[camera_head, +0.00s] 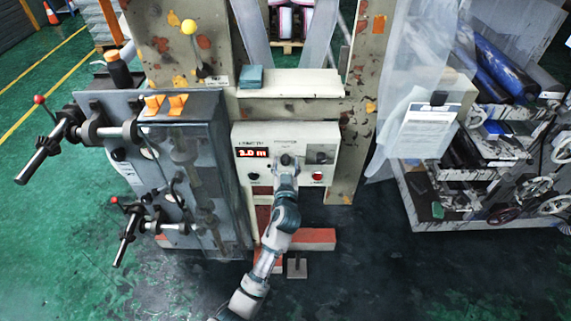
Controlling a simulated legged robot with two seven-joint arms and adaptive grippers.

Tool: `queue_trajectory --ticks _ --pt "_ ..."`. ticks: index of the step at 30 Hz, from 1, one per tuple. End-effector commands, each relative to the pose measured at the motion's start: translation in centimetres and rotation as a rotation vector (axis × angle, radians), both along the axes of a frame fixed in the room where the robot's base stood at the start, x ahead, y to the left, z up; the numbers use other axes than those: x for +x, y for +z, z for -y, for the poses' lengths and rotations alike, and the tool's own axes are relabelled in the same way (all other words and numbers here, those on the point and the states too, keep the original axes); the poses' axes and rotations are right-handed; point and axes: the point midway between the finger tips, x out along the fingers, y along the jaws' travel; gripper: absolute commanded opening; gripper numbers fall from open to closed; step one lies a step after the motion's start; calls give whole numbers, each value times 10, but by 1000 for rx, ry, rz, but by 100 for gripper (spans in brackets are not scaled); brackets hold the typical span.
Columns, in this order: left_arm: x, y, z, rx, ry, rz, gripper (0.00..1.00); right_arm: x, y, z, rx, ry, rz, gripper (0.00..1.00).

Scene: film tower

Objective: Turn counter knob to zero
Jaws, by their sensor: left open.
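The counter panel (243,134) is a pale box on the front of the machine tower. My left gripper (288,159) is in front of the middle of the panel, just right of the display. It is open, and its fingers are small in the view; contact with the panel cannot be told. The gripper covers part of the panel face, so a knob behind it would be hidden. A dark square control (320,154) is to its right. My right gripper is out of view.
A red button (318,176) and a dark button (253,177) are low on the panel. A grey unit with levers (190,125) stands left. A cart of rolls (480,175) and a hanging clipboard (430,128) are right. An orange-red beam (315,237) lies below the panel.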

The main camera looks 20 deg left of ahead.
Motion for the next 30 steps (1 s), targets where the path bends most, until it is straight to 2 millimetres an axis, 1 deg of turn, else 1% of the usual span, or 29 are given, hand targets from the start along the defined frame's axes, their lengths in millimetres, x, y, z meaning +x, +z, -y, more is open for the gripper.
queue_trajectory --ticks 5,6,8,9,11,12,13,23,25,27,30 --pt "0 0 -2 -2 0 0 59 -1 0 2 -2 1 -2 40" --pt "0 0 -2 -2 0 0 56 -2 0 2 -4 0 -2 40" --pt "0 -1 -3 -3 0 0 41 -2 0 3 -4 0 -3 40" --pt "0 -1 -4 -3 0 0 31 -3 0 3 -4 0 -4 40" --pt "0 -1 -4 -4 0 0 16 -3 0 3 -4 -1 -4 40" --pt "0 -1 -4 -4 0 -1 6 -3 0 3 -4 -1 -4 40" --pt "0 -1 -4 -4 0 -1 0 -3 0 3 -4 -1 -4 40" --pt "0 0 -3 29 3 -10 0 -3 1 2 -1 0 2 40" --pt "0 0 -3 55 3 -18 0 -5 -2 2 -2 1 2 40" --pt "1 1 -2 89 2 -28 0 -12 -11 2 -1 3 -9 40" --pt "1 1 -2 152 1 -46 0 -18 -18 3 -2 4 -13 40"
